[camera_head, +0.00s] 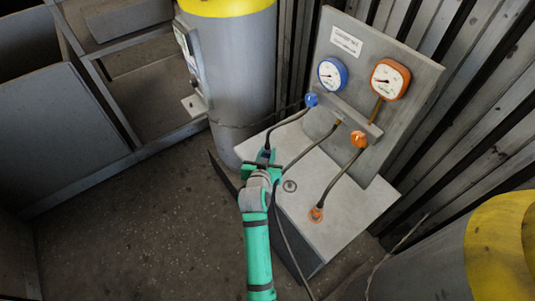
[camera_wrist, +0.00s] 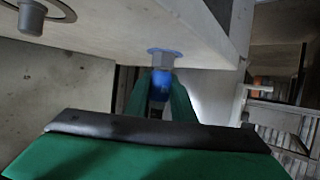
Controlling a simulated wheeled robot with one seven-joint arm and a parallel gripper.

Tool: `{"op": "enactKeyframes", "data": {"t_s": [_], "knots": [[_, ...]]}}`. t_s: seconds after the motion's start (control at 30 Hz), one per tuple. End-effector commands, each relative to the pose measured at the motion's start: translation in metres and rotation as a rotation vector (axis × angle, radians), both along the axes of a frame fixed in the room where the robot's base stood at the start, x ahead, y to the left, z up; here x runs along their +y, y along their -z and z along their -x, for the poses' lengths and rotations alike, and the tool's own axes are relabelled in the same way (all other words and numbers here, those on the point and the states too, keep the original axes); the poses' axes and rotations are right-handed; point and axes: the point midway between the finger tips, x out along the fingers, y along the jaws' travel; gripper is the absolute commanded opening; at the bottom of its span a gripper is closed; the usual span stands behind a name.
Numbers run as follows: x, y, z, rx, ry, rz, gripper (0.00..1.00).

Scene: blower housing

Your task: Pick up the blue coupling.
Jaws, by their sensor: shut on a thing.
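The blue coupling (camera_wrist: 162,79) shows between my gripper's two green fingers in the wrist view. My gripper (camera_wrist: 161,90) is shut on it. The coupling lines up with a grey hex fitting (camera_wrist: 164,58) that has a blue ring at the grey plate's surface. They look in contact, but I cannot tell whether they are joined. In the head view my gripper (camera_head: 264,158) is at the left edge of the bench top, and it mostly hides the coupling. A dark hose (camera_head: 286,121) runs from the gripper up to a blue valve knob (camera_head: 311,100).
The grey bench top (camera_head: 345,190) carries a round grey fitting (camera_head: 289,186) and an orange coupling (camera_head: 316,214) with its own hose. A panel holds a blue gauge (camera_head: 332,73) and an orange gauge (camera_head: 390,79). A grey cylinder (camera_head: 238,80) stands close behind my gripper.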

Motion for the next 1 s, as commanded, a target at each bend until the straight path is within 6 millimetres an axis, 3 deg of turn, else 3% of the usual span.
{"op": "enactKeyframes", "data": {"t_s": [0.27, 0.43, 0.7, 1.0], "knots": [[0.0, -0.013, 0.0, -0.004, -0.001, -0.001, 0.0], [0.0, -0.036, 0.001, -0.004, 0.0, -0.002, 0.0], [0.009, -0.092, 0.05, -0.005, -0.002, -0.001, 0.0], [0.018, -0.119, 0.112, -0.002, -0.002, 0.0, 0.0]]}}
